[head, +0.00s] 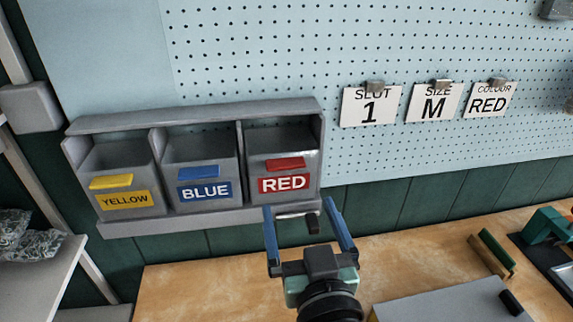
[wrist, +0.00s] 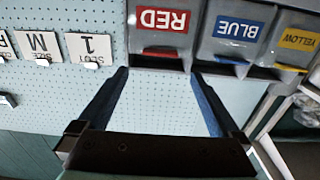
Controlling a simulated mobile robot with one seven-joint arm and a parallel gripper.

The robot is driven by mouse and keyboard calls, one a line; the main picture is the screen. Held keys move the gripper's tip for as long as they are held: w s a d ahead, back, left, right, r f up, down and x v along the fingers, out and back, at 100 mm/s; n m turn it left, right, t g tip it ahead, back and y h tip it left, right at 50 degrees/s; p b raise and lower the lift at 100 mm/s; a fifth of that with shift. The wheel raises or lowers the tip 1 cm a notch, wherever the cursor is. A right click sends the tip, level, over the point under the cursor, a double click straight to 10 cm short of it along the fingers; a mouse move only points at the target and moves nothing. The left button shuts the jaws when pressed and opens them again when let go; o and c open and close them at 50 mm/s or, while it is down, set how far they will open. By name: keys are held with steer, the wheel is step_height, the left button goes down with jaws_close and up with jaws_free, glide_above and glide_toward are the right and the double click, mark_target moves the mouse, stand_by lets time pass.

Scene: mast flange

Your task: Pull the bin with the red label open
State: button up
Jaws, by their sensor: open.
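The red-labelled bin (head: 262,192) is the rightmost of three grey bins in a wall rack. It sits in its compartment, with a red handle (head: 285,164) above its RED label (head: 283,183). My gripper (head: 298,204) is open and empty, its two blue fingers pointing up at the rack, just below the label in the head view. In the wrist view, which is upside down, the RED label (wrist: 164,19) and red handle (wrist: 161,54) lie just beyond and between the fingertips (wrist: 160,74). The fingers appear apart from the handle.
The blue-labelled bin (head: 205,190) and yellow-labelled bin (head: 124,199) sit to the left in the same grey rack (head: 150,226). Signs reading SLOT 1 (head: 370,107), SIZE M (head: 434,103) and COLOUR RED (head: 490,100) hang on the pegboard. A wooden bench (head: 210,280) lies below.

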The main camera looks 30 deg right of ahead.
mark_target(287, 169)
steer(key=p+x, duration=0.3)
steer(key=x, duration=0.6)
steer(key=shift+w+d+r, duration=0.1)
steer(key=shift+w, duration=0.25)
steer(key=shift+w+d+p, duration=0.2)
steer(key=shift+w+p, duration=0.1)
steer(key=shift+w, duration=0.35)
jaws_close()
